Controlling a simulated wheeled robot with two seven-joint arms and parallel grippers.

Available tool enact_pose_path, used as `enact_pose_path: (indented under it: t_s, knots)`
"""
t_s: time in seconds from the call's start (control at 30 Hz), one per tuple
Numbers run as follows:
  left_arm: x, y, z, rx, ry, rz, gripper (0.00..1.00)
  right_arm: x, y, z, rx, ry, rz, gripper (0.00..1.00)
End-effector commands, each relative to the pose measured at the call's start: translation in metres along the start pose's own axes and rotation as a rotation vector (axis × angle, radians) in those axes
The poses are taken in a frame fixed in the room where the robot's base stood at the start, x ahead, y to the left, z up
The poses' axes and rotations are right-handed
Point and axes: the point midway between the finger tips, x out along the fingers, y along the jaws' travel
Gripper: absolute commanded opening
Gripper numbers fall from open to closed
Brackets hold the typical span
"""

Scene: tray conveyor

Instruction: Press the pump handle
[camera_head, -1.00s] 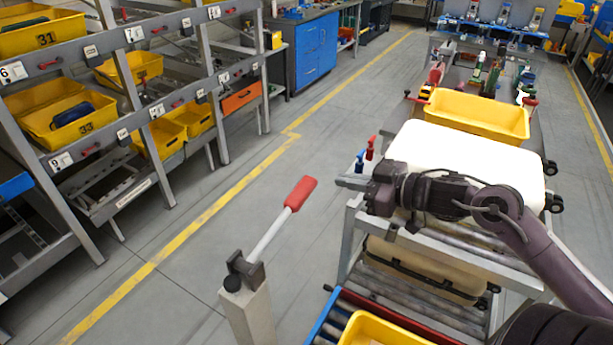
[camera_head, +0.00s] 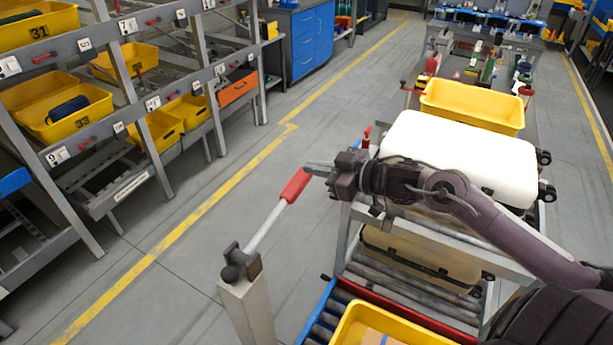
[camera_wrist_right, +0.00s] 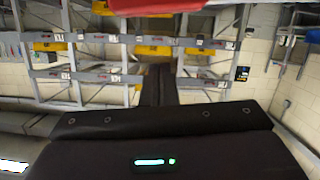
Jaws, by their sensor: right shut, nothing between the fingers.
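The pump handle (camera_head: 268,222) is a pale lever with a red grip (camera_head: 295,185), rising tilted up and to the right from a pivot on a grey post (camera_head: 246,304). My right gripper (camera_head: 310,168) is shut and empty. Its fingertips are at the top end of the red grip in the head view; whether they touch it I cannot tell. In the right wrist view the red grip (camera_wrist_right: 155,6) fills the top edge, beyond the dark fingers (camera_wrist_right: 158,84). My left gripper is not in view.
A white case (camera_head: 455,150) and a yellow bin (camera_head: 470,106) stand on the conveyor at right. Another yellow bin (camera_head: 350,328) sits on the rollers at the bottom. Shelves with yellow bins (camera_head: 62,112) stand at left. The floor between is clear.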

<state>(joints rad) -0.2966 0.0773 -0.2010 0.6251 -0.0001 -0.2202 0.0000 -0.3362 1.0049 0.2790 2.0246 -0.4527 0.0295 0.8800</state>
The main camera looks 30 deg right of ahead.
Motion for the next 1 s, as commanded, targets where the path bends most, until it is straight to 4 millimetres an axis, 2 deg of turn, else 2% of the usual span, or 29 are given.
enact_pose_path:
  t_s: [0.2, 0.27, 0.4, 0.53, 1.0]
  knots:
    - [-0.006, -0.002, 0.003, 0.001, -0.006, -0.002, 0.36, 0.026, 0.001, -0.003, 0.0, 0.003, 0.002, 0.0]
    - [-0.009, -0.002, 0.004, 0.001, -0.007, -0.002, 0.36, 0.031, 0.001, 0.002, 0.002, -0.001, 0.002, 0.0]
    - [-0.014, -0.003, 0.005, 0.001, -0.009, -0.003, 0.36, 0.035, 0.001, 0.024, 0.003, -0.003, 0.001, 0.0]
    - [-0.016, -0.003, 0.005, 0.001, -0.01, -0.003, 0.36, 0.038, 0.0, 0.035, 0.002, -0.001, 0.001, 0.0]
    - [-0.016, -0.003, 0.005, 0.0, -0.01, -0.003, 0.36, 0.04, 0.001, 0.043, 0.015, 0.0, -0.003, 0.0]
